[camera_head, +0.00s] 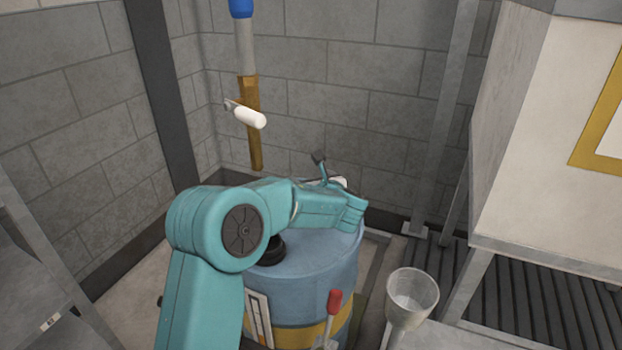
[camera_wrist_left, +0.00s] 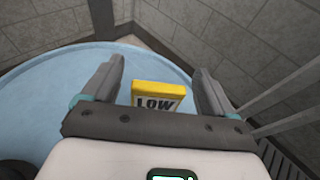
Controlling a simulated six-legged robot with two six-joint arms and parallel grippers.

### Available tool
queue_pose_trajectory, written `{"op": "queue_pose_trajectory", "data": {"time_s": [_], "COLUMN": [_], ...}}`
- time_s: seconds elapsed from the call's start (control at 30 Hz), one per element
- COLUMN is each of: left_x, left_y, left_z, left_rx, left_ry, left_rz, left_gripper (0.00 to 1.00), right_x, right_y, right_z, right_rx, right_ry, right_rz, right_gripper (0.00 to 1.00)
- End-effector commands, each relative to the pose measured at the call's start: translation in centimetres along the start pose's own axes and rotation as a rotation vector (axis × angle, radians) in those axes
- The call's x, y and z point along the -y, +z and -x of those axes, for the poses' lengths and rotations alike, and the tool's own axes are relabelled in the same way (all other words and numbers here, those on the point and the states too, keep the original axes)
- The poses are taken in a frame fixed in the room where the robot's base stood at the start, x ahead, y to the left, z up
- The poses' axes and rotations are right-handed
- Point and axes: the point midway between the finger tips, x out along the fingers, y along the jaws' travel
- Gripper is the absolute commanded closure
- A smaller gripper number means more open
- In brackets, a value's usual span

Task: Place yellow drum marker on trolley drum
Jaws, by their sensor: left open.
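The yellow drum marker (camera_wrist_left: 158,95), a small block with a white label reading "LOW", is at the top of the blue drum (camera_wrist_left: 40,100) in the left wrist view. My left gripper (camera_wrist_left: 158,70) is open, with one finger on each side of the marker and a visible gap to both. In the head view my left gripper (camera_head: 322,168) is over the far part of the drum (camera_head: 315,265), which has a yellow band. The arm hides much of the drum top there, and I cannot make out the marker. My right gripper is not in view.
A hanging pipe with a white handle (camera_head: 250,117) is behind the drum. A red-knobbed lever (camera_head: 334,302) and a clear cup (camera_head: 412,292) stand in front. A large pale cabinet (camera_head: 550,150) is on the right. A block wall (camera_head: 330,80) closes the back.

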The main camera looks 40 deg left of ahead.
Motion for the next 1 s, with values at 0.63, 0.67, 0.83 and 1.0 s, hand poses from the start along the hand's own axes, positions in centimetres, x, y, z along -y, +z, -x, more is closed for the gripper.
{"op": "queue_pose_trajectory", "data": {"time_s": [0.63,0.67,0.83,1.0], "left_x": [0.0,0.0,-0.1,0.0], "left_y": [0.0,0.0,0.0,0.0], "left_z": [10.8,10.9,10.8,10.8], "left_rx": [0.001,0.001,0.001,0.001], "left_ry": [0.000,0.000,0.001,0.001], "left_rz": [-0.001,0.000,0.000,0.000], "left_gripper": [0.13,0.13,0.13,0.13], "right_x": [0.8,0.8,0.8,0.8], "right_y": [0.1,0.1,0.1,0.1], "right_z": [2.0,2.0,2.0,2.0], "right_rx": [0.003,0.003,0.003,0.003], "right_ry": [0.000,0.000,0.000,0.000], "right_rz": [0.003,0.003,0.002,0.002], "right_gripper": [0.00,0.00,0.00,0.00]}}
